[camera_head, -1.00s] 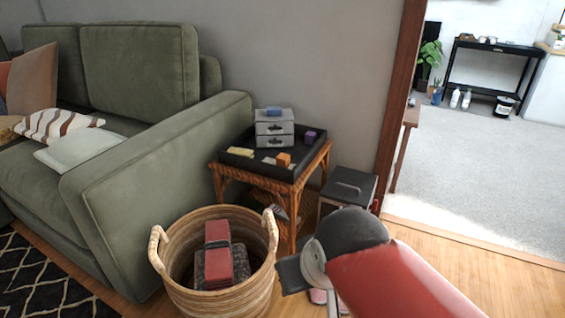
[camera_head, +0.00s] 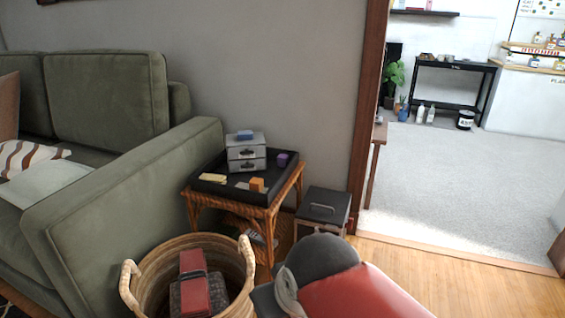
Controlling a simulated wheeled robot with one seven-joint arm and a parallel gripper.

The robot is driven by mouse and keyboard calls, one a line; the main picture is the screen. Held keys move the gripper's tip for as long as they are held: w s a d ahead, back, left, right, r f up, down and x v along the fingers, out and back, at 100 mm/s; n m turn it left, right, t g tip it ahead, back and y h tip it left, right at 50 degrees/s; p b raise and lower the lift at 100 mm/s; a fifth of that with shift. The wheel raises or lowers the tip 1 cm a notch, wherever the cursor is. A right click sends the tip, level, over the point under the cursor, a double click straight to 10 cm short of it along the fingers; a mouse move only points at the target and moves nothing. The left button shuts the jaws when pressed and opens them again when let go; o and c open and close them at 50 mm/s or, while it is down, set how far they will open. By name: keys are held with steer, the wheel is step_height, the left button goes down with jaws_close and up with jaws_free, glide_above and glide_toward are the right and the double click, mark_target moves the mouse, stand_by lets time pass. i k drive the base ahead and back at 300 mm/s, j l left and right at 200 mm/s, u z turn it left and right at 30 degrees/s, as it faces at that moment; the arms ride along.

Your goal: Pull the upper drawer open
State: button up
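A small grey two-drawer unit stands on the black tray top of a wicker side table (camera_head: 196,186), against the wall beside the green sofa. Its upper drawer (camera_head: 247,153) has a dark handle on the front and looks shut. The lower drawer (camera_head: 247,165) sits directly under it and also looks shut. A blue block (camera_head: 244,135) lies on top of the unit. My red and dark grey arm shows at the bottom centre, apart from the table. My gripper's fingers are not visible.
On the tray are a yellow piece (camera_head: 213,178), an orange block (camera_head: 257,184) and a purple block (camera_head: 282,159). A wicker basket (camera_head: 140,280) stands in front, a black-topped box (camera_head: 323,206) at right. The sofa arm (camera_head: 120,190) borders the left. Open floor lies right.

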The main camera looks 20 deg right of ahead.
mark_target(250, 151)
steer(key=i+l+u, duration=0.15)
steer(key=u, duration=0.2)
steer(key=i+l+u, duration=0.25)
steer(key=u, duration=0.15)
steer(key=i, duration=0.1)
